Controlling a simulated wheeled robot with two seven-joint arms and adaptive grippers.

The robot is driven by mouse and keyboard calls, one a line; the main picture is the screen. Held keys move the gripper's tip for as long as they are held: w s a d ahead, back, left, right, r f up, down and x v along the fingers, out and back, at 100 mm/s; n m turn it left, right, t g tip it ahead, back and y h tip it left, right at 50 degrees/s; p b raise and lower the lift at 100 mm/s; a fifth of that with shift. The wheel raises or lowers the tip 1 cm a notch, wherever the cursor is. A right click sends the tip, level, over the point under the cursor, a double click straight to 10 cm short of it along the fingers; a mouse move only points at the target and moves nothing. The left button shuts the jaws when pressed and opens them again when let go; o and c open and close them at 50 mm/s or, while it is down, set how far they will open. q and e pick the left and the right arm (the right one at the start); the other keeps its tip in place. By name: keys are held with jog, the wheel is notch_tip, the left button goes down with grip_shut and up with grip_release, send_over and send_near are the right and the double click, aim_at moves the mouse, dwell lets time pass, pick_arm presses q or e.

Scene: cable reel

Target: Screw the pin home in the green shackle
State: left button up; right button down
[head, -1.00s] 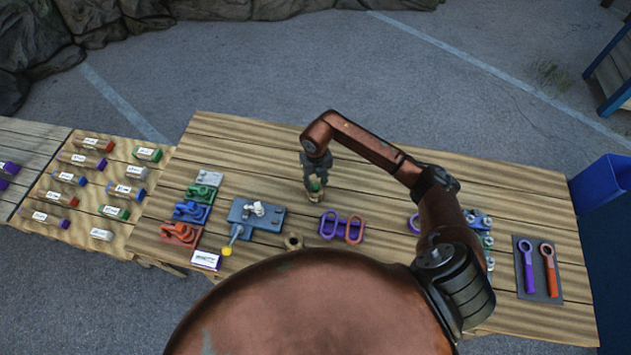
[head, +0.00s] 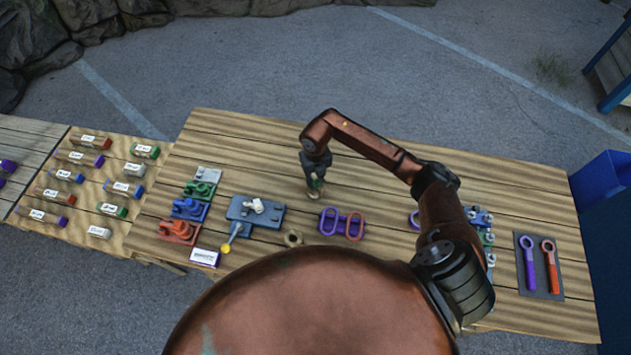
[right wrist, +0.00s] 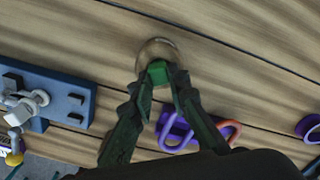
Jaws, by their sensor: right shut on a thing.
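My right gripper (head: 315,190) points down over the middle of the table, fingertips low. In the right wrist view my right gripper (right wrist: 160,82) is shut on a small green block-like piece (right wrist: 158,72). A round tan piece (right wrist: 152,50) shows just behind and under it; I cannot tell whether they touch. A green shackle-like piece (head: 198,189) lies on the colored row of pads at the left. A pale shackle-like piece (head: 256,206) sits on the blue-grey fixture (head: 272,217). I cannot make out a pin in the green shackle. My left gripper is not in view.
A purple and orange pair of loops (head: 342,224) lies right of the fixture. A brass-colored ring (head: 293,239) lies near the front. A dark mat (head: 541,284) with two eye-ended tools lies at the right. The table's back right is clear.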

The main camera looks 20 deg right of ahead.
aim_at(316, 183)
jog(key=shift+r, duration=0.15)
jog(key=shift+r+p, duration=1.85)
jog(key=shift+r, duration=1.1)
